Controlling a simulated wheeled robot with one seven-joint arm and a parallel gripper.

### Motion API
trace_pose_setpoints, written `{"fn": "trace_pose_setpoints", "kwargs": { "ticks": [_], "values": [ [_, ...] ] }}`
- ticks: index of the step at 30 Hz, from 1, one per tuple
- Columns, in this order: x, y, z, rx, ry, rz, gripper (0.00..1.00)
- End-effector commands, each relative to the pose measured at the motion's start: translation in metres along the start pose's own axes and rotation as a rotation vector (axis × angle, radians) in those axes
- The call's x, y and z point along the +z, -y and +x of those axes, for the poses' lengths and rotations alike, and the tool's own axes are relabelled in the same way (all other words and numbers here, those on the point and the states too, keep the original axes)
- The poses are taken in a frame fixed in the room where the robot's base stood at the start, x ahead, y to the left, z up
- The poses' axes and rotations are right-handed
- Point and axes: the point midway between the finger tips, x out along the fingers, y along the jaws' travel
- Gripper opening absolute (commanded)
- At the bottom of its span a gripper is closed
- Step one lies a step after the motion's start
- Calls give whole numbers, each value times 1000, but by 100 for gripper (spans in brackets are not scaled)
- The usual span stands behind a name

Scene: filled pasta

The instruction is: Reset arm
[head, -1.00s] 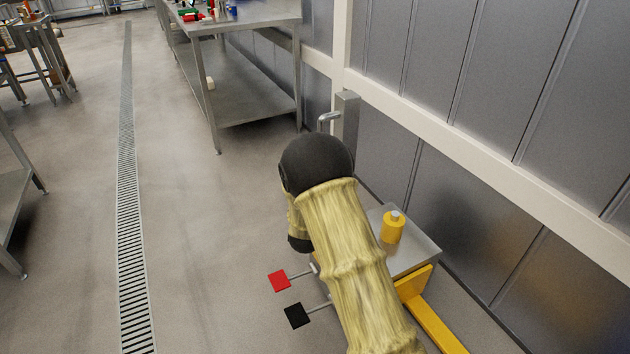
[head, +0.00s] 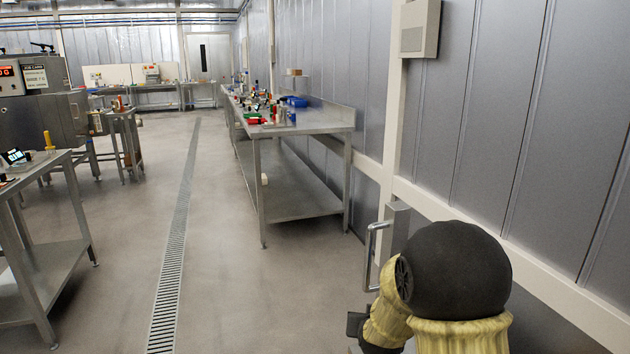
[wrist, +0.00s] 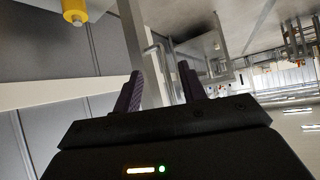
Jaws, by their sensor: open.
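My gripper (wrist: 160,84) is open in the wrist view, its two dark fingers apart with nothing between them. My arm is bent at the lower right of the head view, close to the panelled wall, with its dark rounded joint uppermost. In the head view my gripper cannot be made out behind and below the arm. A yellow object (wrist: 75,10) shows at the top left of the wrist view, apart from the fingers.
A metal post with a bent handle (head: 371,256) stands just left of my arm. A long steel table (head: 300,128) with several small items runs along the wall (head: 480,110). Another steel table (head: 40,168) is at left. The floor around the drain (head: 178,240) is clear.

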Motion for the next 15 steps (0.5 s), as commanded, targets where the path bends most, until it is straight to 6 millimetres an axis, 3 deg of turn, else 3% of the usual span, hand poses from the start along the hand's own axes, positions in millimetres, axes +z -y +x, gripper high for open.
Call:
{"fn": "trace_pose_setpoints", "kwargs": {
  "ticks": [15],
  "values": [
    [96,-35,-138,-41,521,-93,41]
  ]
}}
